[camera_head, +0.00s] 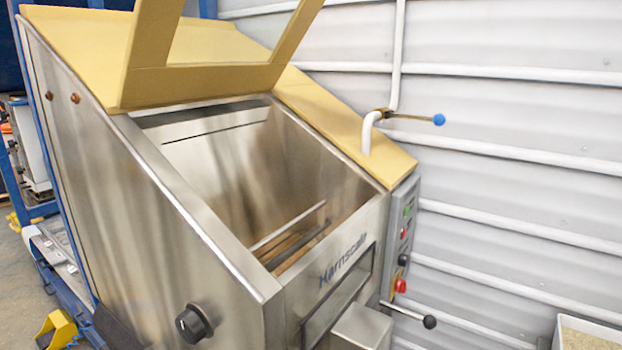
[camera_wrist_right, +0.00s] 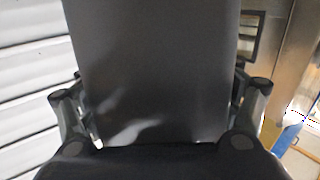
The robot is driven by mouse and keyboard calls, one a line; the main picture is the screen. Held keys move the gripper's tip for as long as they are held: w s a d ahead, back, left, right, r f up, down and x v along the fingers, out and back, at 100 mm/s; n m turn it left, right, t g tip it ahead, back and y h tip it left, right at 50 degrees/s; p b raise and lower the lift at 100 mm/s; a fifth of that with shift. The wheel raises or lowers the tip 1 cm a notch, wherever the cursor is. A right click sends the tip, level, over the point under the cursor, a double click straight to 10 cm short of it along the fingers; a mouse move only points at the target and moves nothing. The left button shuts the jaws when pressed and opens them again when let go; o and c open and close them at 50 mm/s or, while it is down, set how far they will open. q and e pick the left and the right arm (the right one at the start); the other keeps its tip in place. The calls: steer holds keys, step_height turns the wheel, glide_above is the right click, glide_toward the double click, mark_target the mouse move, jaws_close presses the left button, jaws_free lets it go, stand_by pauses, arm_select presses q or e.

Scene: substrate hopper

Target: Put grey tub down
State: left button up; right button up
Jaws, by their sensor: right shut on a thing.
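In the right wrist view a dark grey surface, the grey tub (camera_wrist_right: 158,50), fills the middle of the picture. My right gripper (camera_wrist_right: 162,108) is shut on it, with one finger at each side. The tub's rim, base and inside are not shown in this view, so I cannot tell what it holds or whether it touches anything beneath. Neither of my grippers shows in the head view.
A steel hopper (camera_head: 180,235) stands in the middle with its yellow lid (camera_head: 150,75) raised. A control box (camera_head: 401,235) and a black-knobbed lever (camera_head: 410,314) are on its right side. A pale bin of grainy material (camera_head: 590,335) is at the lower right.

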steer(key=shift+f, duration=0.4)
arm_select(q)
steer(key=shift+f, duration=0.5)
